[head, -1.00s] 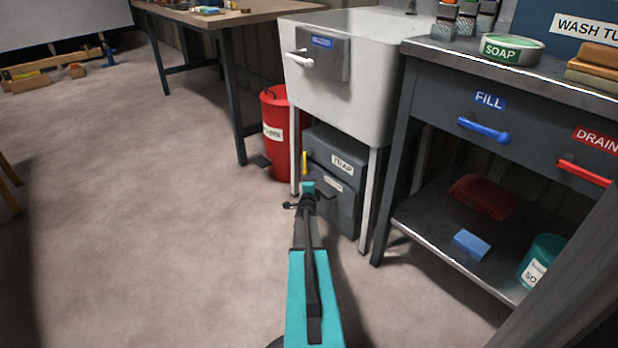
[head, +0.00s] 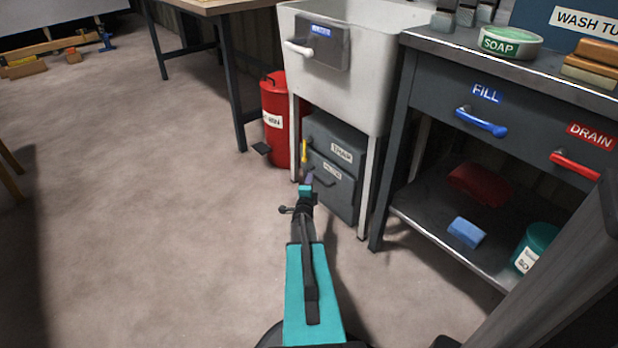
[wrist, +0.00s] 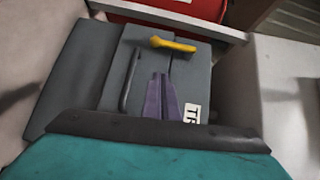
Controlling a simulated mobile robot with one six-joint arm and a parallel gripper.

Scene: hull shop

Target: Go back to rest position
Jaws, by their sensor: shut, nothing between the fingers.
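My gripper (head: 308,180) shows in the head view at the end of my teal arm, low in front of the grey trap box under the white sink. Its purple fingers (wrist: 161,98) are together and empty in the wrist view. The grey trap box (head: 342,140) has a label and a yellow handle (head: 304,151); the handle (wrist: 172,44) also shows in the wrist view, beyond the fingertips. I cannot tell the exact gap between fingertips and box.
A red bin (head: 279,95) stands left of the white sink (head: 370,70). A grey bench (head: 545,95) with blue and red handles is at the right; its lower shelf holds a blue block (head: 466,232). A workbench (head: 215,6) stands behind.

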